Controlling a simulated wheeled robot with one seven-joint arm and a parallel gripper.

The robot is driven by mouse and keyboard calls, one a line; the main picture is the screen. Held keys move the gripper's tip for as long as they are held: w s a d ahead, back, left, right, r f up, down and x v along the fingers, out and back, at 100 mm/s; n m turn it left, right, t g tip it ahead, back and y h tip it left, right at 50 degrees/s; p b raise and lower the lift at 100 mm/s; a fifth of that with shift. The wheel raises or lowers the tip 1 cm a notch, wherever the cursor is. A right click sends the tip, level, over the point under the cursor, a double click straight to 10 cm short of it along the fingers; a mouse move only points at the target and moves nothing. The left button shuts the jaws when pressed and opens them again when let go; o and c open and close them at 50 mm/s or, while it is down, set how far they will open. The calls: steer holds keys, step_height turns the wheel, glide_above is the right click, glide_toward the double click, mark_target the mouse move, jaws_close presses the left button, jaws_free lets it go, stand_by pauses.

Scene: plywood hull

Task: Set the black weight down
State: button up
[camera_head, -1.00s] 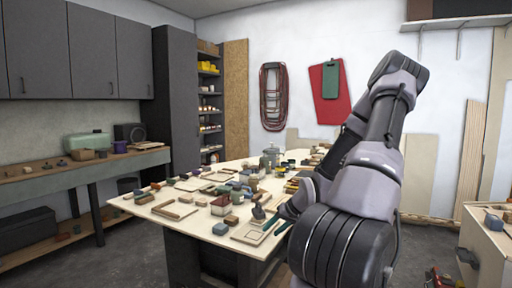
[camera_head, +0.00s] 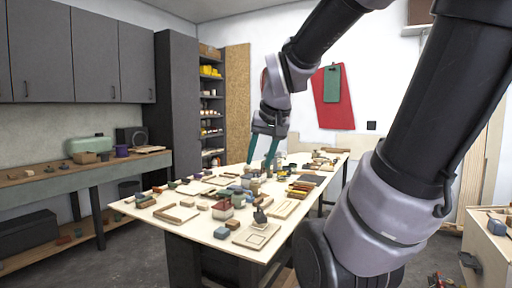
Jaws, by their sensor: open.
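A small dark object that looks like the black weight (camera_head: 260,215) stands at the far edge of a pale square board (camera_head: 257,237) near the front of the plywood table. It is too small to tell whether it rests on the board or just behind it. My gripper (camera_head: 260,165) is raised above the farther part of the table, its two teal fingers pointing down and spread apart. Nothing shows between the fingers. The gripper is well apart from the dark object.
The plywood table (camera_head: 176,236) is crowded with small blocks, tins and flat boards. A red-and-white box (camera_head: 222,210) and a blue-grey block (camera_head: 221,233) are near the dark object. A side bench (camera_head: 60,172) stands left, a cabinet (camera_head: 490,245) right. Grey floor lies between.

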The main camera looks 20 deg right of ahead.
steer(key=s+a+r+y, duration=0.1)
steer(key=s+a+r, duration=0.2)
steer(key=s, duration=0.1)
steer(key=shift+s+r+t+y, duration=0.2)
steer(key=shift+s+t+y, duration=0.2)
